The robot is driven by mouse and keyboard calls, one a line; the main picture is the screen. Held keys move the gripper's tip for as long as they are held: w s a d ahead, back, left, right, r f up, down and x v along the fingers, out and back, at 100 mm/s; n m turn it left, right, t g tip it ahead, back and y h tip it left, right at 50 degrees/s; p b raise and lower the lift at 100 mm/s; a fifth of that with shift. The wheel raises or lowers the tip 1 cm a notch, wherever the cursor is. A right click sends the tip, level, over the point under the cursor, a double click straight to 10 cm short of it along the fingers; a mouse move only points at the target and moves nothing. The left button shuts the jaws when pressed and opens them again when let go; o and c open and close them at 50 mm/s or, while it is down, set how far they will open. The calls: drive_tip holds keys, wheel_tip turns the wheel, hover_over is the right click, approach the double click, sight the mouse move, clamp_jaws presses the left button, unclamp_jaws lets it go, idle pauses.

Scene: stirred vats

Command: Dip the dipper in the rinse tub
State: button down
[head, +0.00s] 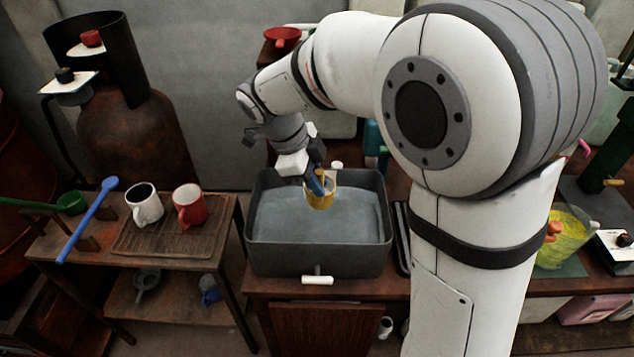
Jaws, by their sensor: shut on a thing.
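The rinse tub (262,259) is a dark grey rectangular basin with grey-blue water (310,232) in it, on a wooden stand in the middle. My gripper (316,175) points down over the back part of the tub. It is shut on the dipper (320,199), a small yellow cup. A blue piece shows at the jaws beside the cup; I cannot tell whether it is the handle. The cup is inside the tub's outline in the picture, near the back of the water. I cannot tell whether it touches the water.
A side table at left holds a white mug (145,206), a red mug (189,208), a long blue utensil (88,222) and a green dipper (71,203). A white handle (317,281) sticks out at the tub's front. My arm hides much of the right.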

drive_tip(key=shift+r+p, duration=1.2)
drive_tip(key=shift+r, duration=1.2)
drive_tip(key=shift+g+y+p, duration=0.7)
drive_tip(key=shift+p, duration=0.15)
drive_tip(key=shift+b, duration=0.4)
drive_tip(key=shift+t+h+b, duration=0.7)
drive_tip(key=shift+b, duration=0.15)
idle(0.3)
